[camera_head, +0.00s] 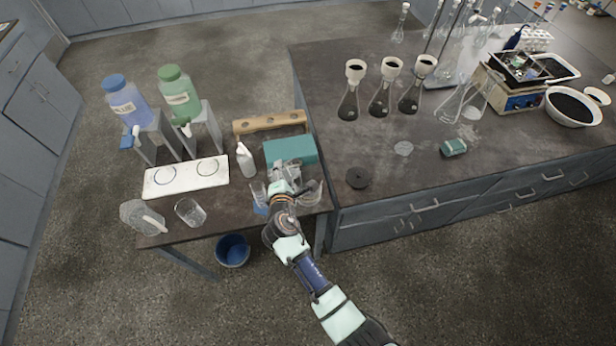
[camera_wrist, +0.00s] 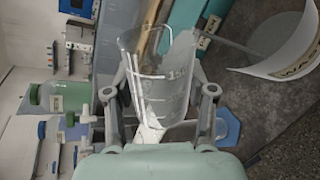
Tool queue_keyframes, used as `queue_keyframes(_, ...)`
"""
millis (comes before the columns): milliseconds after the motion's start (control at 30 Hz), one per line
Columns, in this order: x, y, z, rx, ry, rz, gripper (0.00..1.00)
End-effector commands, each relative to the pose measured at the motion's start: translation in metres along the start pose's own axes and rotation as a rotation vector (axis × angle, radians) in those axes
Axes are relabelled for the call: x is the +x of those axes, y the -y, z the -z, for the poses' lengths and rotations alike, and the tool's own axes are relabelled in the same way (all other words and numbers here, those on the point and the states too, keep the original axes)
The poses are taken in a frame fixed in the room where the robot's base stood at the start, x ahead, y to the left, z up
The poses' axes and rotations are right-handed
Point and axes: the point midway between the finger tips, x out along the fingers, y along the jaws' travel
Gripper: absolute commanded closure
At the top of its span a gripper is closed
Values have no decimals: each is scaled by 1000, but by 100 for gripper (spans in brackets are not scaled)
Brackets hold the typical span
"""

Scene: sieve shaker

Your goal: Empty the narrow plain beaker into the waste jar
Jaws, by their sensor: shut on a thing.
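The clear, graduated beaker (camera_wrist: 160,92) is between the two fingers of my gripper (camera_wrist: 160,98) in the wrist view. My gripper is shut on it. The waste jar (camera_wrist: 292,62), clear with a pale label, stands apart from the beaker at the right. In the head view my gripper (camera_head: 284,184) is over the small table's right end, with the jar (camera_head: 311,193) just right of it.
A teal box (camera_head: 290,149), a white squeeze bottle (camera_head: 246,160) and a wooden rack (camera_head: 270,122) stand close behind. A glass beaker (camera_head: 190,211) and a pitcher (camera_head: 141,216) are left. A bucket (camera_head: 232,250) sits on the floor.

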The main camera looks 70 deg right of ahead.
Motion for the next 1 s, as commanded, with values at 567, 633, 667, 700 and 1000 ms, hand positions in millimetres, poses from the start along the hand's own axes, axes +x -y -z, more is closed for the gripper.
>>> queue_keyframes(567, -1, -2, -2, 39, -16, -1, 85)
queue_keyframes(633, -1, -2, -2, 43, -18, -1, 85)
queue_keyframes(667, -1, -2, -2, 45, -18, -1, 85)
queue_keyframes(700, -1, -2, -2, 48, -19, -1, 85)
queue_keyframes(1000, -1, -3, -3, 69, -28, 0, 85)
